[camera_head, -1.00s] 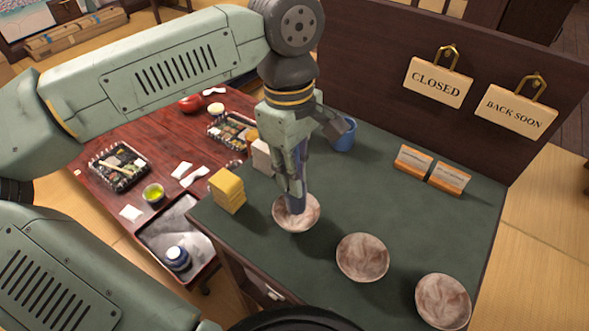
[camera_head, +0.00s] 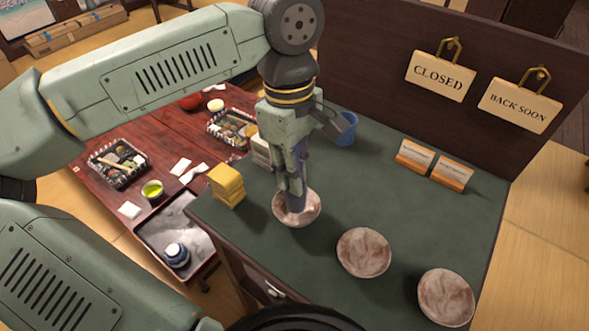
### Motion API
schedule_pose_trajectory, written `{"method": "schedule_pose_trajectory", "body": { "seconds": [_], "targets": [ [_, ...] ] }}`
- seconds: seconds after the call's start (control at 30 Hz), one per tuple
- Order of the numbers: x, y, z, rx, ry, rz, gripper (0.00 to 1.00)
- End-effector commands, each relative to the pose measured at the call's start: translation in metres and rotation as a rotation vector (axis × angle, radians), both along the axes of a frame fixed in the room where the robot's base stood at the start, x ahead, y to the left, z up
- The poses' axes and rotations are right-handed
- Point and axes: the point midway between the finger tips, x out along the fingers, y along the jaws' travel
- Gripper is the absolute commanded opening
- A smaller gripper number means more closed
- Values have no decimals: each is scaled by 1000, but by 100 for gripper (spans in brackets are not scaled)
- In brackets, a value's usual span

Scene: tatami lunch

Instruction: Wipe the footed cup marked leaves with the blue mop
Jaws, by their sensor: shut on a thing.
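Three footed cups with marbled brown and cream insides stand in a slanting row on the green counter: the left cup (camera_head: 308,216), the middle cup (camera_head: 364,253) and the right cup (camera_head: 446,297). No leaf marking can be made out on any of them. My gripper (camera_head: 291,184) points down over the left cup, shut on the blue mop (camera_head: 297,203). The mop's lower end is inside the left cup; whether it touches the bottom cannot be told. The gripper hides much of the mop.
A yellow block stack (camera_head: 227,186) stands left of the cups. A pale block stack (camera_head: 261,152) and a blue container (camera_head: 346,131) stand behind my gripper. Two card holders (camera_head: 415,157) are at the back right, below hanging signs (camera_head: 440,76). The counter right of the cups is clear.

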Motion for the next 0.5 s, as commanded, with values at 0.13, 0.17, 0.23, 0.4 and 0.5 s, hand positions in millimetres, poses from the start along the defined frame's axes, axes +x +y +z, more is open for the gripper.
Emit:
{"method": "schedule_pose_trajectory", "body": {
  "seconds": [0.13, 0.17, 0.23, 0.4, 0.5],
  "targets": [
    [0, 0, -3, 0, 0, 0, 0],
    [0, 0, -3, 0, 0, 0, 0],
    [0, 0, -4, 0, 0, 0, 0],
    [0, 0, -6, 0, 0, 0, 0],
    [0, 0, -7, 0, 0, 0, 0]
  ]
}}
